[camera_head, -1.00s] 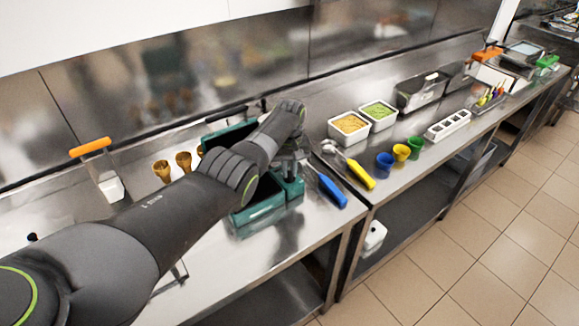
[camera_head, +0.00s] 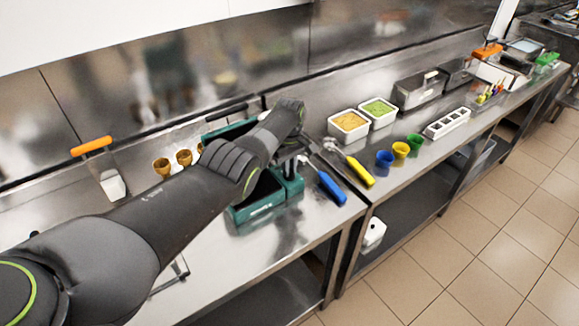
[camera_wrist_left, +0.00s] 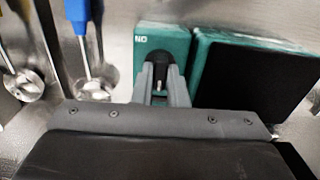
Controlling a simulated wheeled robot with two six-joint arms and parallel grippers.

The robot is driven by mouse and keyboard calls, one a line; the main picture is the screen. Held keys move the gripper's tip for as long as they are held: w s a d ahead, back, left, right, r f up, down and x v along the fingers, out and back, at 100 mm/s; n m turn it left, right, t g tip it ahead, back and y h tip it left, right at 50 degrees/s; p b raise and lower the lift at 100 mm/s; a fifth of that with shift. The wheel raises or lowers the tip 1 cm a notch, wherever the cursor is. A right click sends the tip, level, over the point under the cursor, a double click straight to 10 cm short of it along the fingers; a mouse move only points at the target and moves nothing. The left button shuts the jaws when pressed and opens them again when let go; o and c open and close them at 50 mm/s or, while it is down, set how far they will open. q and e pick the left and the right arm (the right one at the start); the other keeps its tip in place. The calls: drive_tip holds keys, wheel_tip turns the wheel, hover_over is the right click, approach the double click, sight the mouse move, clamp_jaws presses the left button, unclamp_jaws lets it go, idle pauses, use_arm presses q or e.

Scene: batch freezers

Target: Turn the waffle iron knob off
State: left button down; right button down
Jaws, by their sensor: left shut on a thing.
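The teal waffle iron (camera_head: 262,212) stands on the steel counter with its lid raised behind it, partly hidden by my left arm. Its control box (camera_head: 291,189) is at its right side. In the left wrist view the control box (camera_wrist_left: 146,42) has a dark round knob face (camera_wrist_left: 152,57). My left gripper (camera_head: 289,167) is over the control box. In the wrist view its fingers (camera_wrist_left: 160,82) are shut on the knob, which is mostly hidden between them. The knob's exact setting cannot be read. My right gripper is not in view.
A blue-handled scoop (camera_head: 331,187) and a yellow-handled scoop (camera_head: 359,171) lie just right of the waffle iron. Waffle cones (camera_head: 184,158) stand to its left, near an orange-handled spatula (camera_head: 92,147). Two food tubs (camera_head: 348,126) and coloured cups (camera_head: 385,158) stand farther right.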

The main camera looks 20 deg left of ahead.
use_arm(q)
drive_tip(key=shift+w+r, duration=0.15)
drive_tip(key=shift+r, duration=0.05)
drive_tip(key=c, duration=1.4)
unclamp_jaws()
drive_tip(key=shift+f, duration=0.1)
drive_tip(key=shift+c, duration=0.2)
drive_tip(key=shift+r, duration=0.3)
wheel_tip(320, 180, up, 5)
drive_tip(key=shift+f+p, duration=0.1)
drive_tip(key=shift+p, duration=0.6)
wheel_tip(320, 180, up, 12)
drive_tip(key=b, duration=0.3)
drive_tip(key=shift+f, duration=0.1)
